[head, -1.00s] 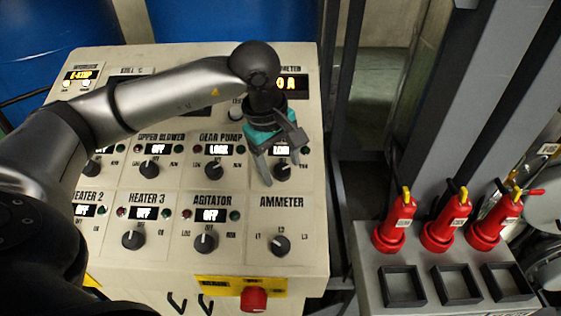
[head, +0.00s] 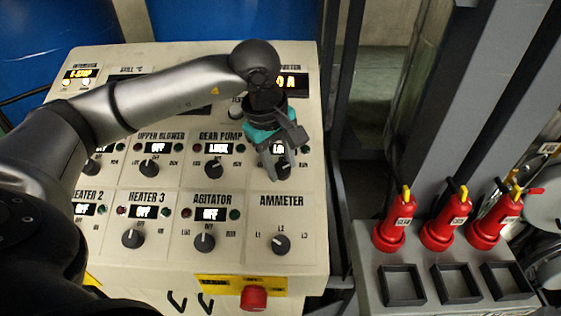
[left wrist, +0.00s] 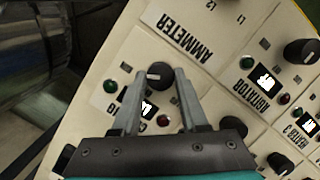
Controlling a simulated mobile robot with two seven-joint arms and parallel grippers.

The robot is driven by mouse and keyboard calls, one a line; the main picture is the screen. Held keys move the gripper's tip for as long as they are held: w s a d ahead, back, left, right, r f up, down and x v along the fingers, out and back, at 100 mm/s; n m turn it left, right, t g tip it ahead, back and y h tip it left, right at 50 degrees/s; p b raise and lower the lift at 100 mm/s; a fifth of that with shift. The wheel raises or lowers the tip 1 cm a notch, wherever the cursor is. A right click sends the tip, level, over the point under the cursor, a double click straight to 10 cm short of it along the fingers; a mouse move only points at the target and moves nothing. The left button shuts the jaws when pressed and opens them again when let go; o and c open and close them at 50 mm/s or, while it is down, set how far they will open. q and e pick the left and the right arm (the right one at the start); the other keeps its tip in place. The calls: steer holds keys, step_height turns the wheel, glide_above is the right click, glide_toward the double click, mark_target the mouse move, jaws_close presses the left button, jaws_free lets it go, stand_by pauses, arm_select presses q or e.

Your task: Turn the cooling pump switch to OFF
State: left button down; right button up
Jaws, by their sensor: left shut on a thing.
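The cooling pump switch is a black round knob with a pale pointer line, in the right column of the panel (head: 312,215), just above the AMMETER section. In the left wrist view the knob (left wrist: 159,74) lies between my fingertips. My left gripper (head: 281,162) reaches down from above and is shut on the knob. Its body covers the section's name label. The lit display (head: 281,149) above the knob is partly hidden and seems to begin with "LO". My right gripper is not in view.
Gear pump (head: 213,170), agitator (head: 204,242) and ammeter (head: 280,243) knobs sit close by. A red emergency button (head: 254,298) is at the panel's lower edge. Red tagged plugs (head: 392,225) stand on a grey box at the right, beside dark metal posts.

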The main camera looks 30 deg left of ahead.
arm_select(q)
steer(key=shift+f+n+b, duration=0.15)
steer(key=shift+n+b, duration=0.35)
steer(key=shift+b, duration=0.35)
steer(key=n+t+b, duration=0.1)
steer(key=n+b, duration=0.2)
steer(key=b, duration=0.1)
steer(key=n+t+b, duration=0.1)
steer(key=n+b, duration=0.2)
steer(key=b, duration=0.1)
steer(key=shift+s+f+b, duration=0.15)
steer(key=shift+s+b, duration=0.05)
steer(key=shift+b, duration=0.2)
steer(key=shift+s+n+t+b, duration=0.1)
steer(key=shift+n+t+b, duration=0.6)
steer(key=shift+n+b, duration=1.3)
steer(key=shift+r+n, duration=0.2)
steer(key=shift+n, duration=0.2)
steer(key=shift+c, duration=2.2)
jaws_free()
steer(key=shift+r, duration=0.1)
